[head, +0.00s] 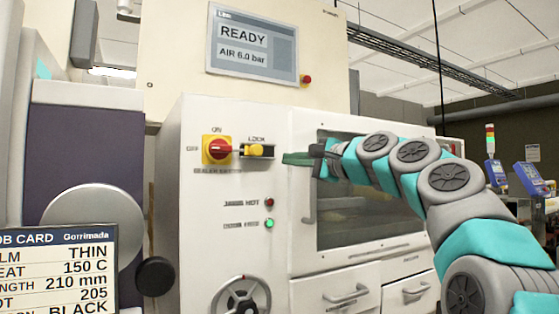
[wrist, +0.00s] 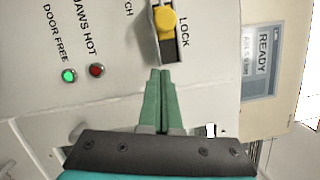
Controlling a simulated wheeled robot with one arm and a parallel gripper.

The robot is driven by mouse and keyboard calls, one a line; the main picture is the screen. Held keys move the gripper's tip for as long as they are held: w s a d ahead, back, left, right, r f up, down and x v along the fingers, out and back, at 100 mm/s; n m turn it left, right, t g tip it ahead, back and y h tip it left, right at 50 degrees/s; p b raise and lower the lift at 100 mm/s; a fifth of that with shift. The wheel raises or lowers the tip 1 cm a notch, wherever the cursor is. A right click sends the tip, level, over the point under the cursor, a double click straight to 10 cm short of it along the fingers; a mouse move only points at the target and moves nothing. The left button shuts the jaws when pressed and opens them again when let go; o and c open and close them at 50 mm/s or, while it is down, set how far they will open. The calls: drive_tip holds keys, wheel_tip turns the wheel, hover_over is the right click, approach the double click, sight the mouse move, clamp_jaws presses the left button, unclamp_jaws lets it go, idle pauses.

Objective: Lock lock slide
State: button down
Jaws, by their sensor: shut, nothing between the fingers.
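The lock slide (head: 257,151) is a yellow knob in a dark slot under the word LOCK, on the white machine front. It sits right of the red and yellow rotary switch (head: 217,149), which is marked ON and OFF. In the wrist view the yellow knob (wrist: 166,22) is near the top, at the upper part of its slot. My gripper (head: 287,158) has green fingers, shut and empty, just right of the slide. In the wrist view the fingertips (wrist: 160,72) point toward the slot's near end, apart from the knob as far as I can tell.
Below the slide are a red lamp (head: 269,202) marked JAWS HOT and a lit green lamp (head: 269,224). A windowed door (head: 365,205) is behind my arm. A screen (head: 252,45) reads READY. A job card (head: 60,270) stands at lower left.

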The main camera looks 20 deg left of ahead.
drive_tip(key=b+v, duration=0.1)
drive_tip(key=v, duration=0.7)
drive_tip(key=shift+d, duration=0.2)
drive_tip(key=shift+s, duration=0.1)
